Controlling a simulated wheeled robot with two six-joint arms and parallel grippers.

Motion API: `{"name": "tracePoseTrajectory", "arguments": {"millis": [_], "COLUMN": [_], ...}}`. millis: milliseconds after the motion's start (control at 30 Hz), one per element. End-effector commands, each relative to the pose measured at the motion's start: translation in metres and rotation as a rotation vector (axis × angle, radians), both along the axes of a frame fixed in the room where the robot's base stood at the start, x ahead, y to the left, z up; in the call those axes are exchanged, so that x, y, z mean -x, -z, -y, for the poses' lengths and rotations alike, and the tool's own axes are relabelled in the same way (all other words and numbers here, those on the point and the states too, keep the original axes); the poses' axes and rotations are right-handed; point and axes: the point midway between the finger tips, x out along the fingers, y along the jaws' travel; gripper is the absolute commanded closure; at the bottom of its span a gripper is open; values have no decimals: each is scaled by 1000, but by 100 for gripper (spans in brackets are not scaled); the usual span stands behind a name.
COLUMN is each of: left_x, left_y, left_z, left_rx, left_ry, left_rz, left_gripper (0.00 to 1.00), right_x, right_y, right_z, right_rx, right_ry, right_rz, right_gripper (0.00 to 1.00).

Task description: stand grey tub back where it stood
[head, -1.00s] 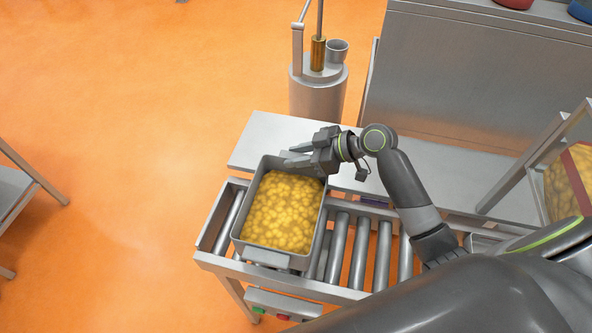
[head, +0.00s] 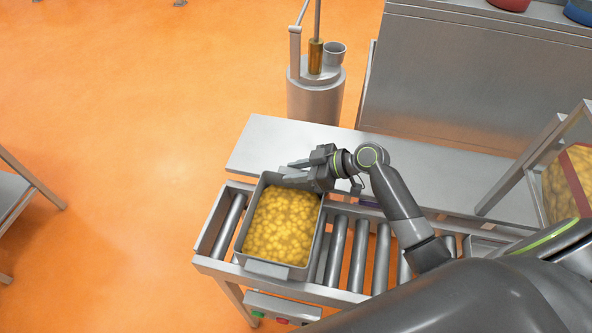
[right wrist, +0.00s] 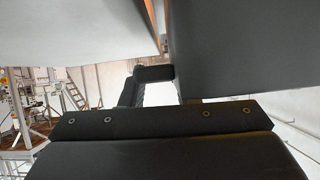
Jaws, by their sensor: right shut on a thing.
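The grey tub (head: 268,269), full of yellow pieces (head: 282,224), is on or just above the left end of the roller conveyor. I cannot tell whether its base touches the rollers. It looks about level. My right gripper (head: 293,172) is shut on the tub's far rim. In the right wrist view, large grey surfaces fill the upper part close to the camera, and the grip itself is hard to make out. My left gripper is not in view.
The conveyor's bare rollers (head: 358,250) run right of the tub. A flat steel table (head: 280,145) lies behind it. A metal cylinder (head: 315,98) with a cup (head: 334,53) stands farther back. A bin of yellow pieces (head: 562,190) is at the right. Orange floor is open on the left.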

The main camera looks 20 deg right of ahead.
Motion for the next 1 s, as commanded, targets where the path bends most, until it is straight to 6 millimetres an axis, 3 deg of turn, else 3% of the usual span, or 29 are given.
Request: {"name": "tracePoseTrajectory", "arguments": {"millis": [200,233,400,700,900,1000], "left_x": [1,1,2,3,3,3], "left_y": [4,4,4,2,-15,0], "left_z": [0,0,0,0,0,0], "left_rx": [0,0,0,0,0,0], "left_ry": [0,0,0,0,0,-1], "left_rz": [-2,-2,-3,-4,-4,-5], "left_gripper": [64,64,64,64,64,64], "right_x": [0,0,0,0,0,8], "right_y": [2,3,3,1,-15,-14], "right_z": [0,0,0,0,0,15], "right_rx": [-2,0,0,0,0,7], "right_ry": [0,0,0,0,0,0], "right_rz": [1,0,0,0,0,4], "right_gripper": [99,69,50,50,50,50]}}
